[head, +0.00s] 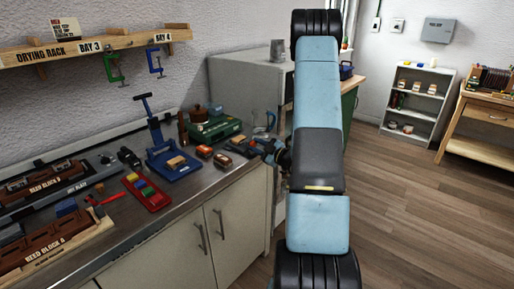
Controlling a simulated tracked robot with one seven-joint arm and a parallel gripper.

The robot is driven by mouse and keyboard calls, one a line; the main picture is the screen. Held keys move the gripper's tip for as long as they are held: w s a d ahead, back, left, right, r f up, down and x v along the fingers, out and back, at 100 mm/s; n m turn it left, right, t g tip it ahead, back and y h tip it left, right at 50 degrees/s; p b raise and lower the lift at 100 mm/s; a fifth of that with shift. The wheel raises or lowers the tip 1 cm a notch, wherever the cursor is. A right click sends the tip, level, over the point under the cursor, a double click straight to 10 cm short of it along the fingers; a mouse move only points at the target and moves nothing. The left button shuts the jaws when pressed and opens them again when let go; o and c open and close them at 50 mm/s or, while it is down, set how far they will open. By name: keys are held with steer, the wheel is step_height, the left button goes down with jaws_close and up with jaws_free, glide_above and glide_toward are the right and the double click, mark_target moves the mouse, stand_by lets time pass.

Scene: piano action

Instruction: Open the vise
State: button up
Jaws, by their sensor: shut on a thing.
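My gripper (257,146) is small and dark in the head view, low over the right end of the steel counter. It is shut on a small dark part, mostly hidden by the fingers and wrist. A dark object (238,148) lies just left of the fingers; I cannot tell whether it is the vise. A blue clamping device (161,140) with an upright post and a T-shaped top handle stands left of the gripper, apart from it. A wooden piece (177,162) rests on its base. I cannot tell if any jaws are closed.
A red tray (147,197) with coloured blocks, reed blocks (45,240) and small orange-topped items (204,152) crowd the counter. A grey cabinet (238,80) stands at the back. The floor at right is clear.

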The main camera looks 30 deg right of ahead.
steer(key=shift+s+a+f+n, duration=0.1)
steer(key=shift+a+f+n, duration=0.05)
steer(key=shift+n, duration=0.55)
steer(key=o, duration=1.1)
steer(key=shift+c, duration=0.2)
steer(key=v, duration=1.3)
steer(key=shift+s+d, duration=0.25)
steer(key=shift+s, duration=0.1)
steer(key=shift+c, duration=0.3)
